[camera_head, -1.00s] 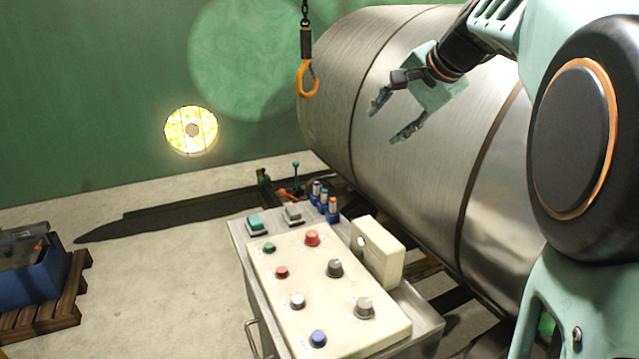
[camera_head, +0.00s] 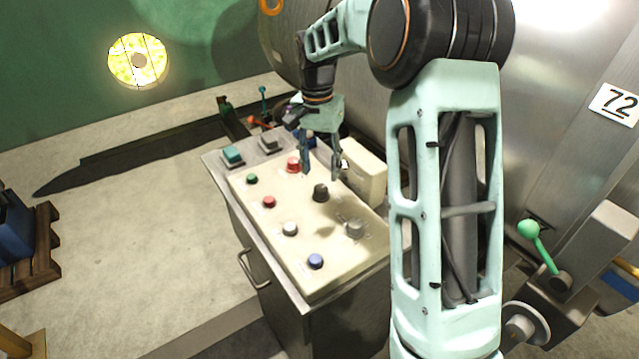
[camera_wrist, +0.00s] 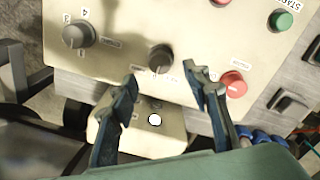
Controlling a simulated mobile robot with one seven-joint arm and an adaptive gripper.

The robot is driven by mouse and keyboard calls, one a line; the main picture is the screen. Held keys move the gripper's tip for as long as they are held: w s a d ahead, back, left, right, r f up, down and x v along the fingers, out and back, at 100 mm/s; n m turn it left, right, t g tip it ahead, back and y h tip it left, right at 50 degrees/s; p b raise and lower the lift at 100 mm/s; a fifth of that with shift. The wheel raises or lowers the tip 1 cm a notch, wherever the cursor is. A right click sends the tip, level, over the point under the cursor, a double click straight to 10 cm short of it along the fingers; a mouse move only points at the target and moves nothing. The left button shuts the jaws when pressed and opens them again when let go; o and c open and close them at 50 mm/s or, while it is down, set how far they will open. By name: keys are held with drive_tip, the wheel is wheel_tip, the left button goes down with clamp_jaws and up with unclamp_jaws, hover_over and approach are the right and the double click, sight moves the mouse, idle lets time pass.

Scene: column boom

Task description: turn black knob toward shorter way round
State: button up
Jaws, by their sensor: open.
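The black knob (camera_head: 320,192) stands on the cream sloped panel (camera_head: 262,228) of a metal console. It also shows in the wrist view (camera_wrist: 160,58), just beyond the gap between my fingertips. My gripper (camera_head: 321,175) is open and points down over the upper part of the panel. In the wrist view my two fingers (camera_wrist: 162,78) are spread wide, with nothing between them but panel and the white box behind. The fingers appear apart from the knob. The markings near the black knob are too small to read.
A grey knob (camera_head: 355,229) with a numbered dial sits near the black one. Red (camera_head: 293,165), green, white and blue buttons share the panel. A cream box (camera_head: 363,186) stands close behind the fingers. A large metal drum lies behind the console. Open floor is at left.

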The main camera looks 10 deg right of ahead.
sight(321, 188)
wheel_tip(321, 188, down, 6)
drive_tip(key=shift+r, duration=0.1)
drive_tip(key=shift+c, duration=0.7)
drive_tip(key=c, duration=1)
